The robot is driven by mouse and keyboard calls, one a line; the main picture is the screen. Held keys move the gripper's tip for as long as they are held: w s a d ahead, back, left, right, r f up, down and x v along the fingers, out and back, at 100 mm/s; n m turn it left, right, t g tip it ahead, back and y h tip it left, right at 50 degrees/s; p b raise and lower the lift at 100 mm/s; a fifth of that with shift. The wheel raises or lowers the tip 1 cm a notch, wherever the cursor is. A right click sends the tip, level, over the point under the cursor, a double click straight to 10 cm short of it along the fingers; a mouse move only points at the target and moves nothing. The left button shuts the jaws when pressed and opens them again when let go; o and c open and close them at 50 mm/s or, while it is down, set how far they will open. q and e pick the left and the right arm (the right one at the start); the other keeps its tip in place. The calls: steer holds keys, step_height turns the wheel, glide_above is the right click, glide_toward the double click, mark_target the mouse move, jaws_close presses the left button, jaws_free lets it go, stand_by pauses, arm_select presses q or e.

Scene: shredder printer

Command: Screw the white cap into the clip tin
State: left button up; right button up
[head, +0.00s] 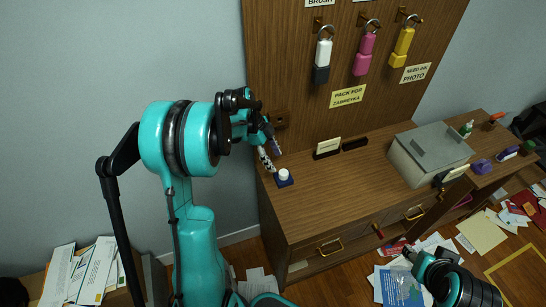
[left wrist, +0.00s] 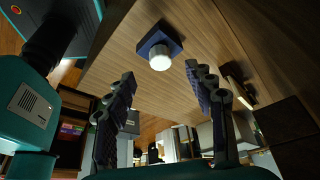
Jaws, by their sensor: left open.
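A white round cap (head: 283,173) sits on a small dark blue square base (head: 287,183) near the left end of the wooden cabinet top. In the left wrist view the cap (left wrist: 160,61) shows against the blue base (left wrist: 150,42), between and beyond my fingertips. I cannot tell whether this base is the clip tin, or whether the cap is screwed in. My left gripper (head: 269,150) is open and empty, close to the cap and apart from it. Its spread fingers also show in the wrist view (left wrist: 161,76). My right gripper (head: 410,256) is low at the right; its fingers are unclear.
The cabinet top (head: 335,190) is clear between the blue base and a grey box (head: 430,153). A board (head: 290,60) with hanging padlocks rises behind. A small card holder (head: 327,148) stands at the back. Papers (head: 398,285) litter the floor.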

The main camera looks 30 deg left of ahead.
mark_target(281, 171)
arm_select(q)
steer(key=b+x, duration=0.2)
steer(key=x, duration=0.5)
steer(key=shift+d+f+b, duration=0.2)
steer(key=shift+f+b, duration=0.1)
steer(key=shift+f, duration=0.05)
jaws_close()
steer(key=shift+r+m+g, duration=0.1)
steer(key=shift+m+g, duration=0.2)
steer(key=shift+m, duration=0.5)
steer(key=shift+o, duration=1.4)
jaws_free()
steer(key=shift+w, duration=0.1)
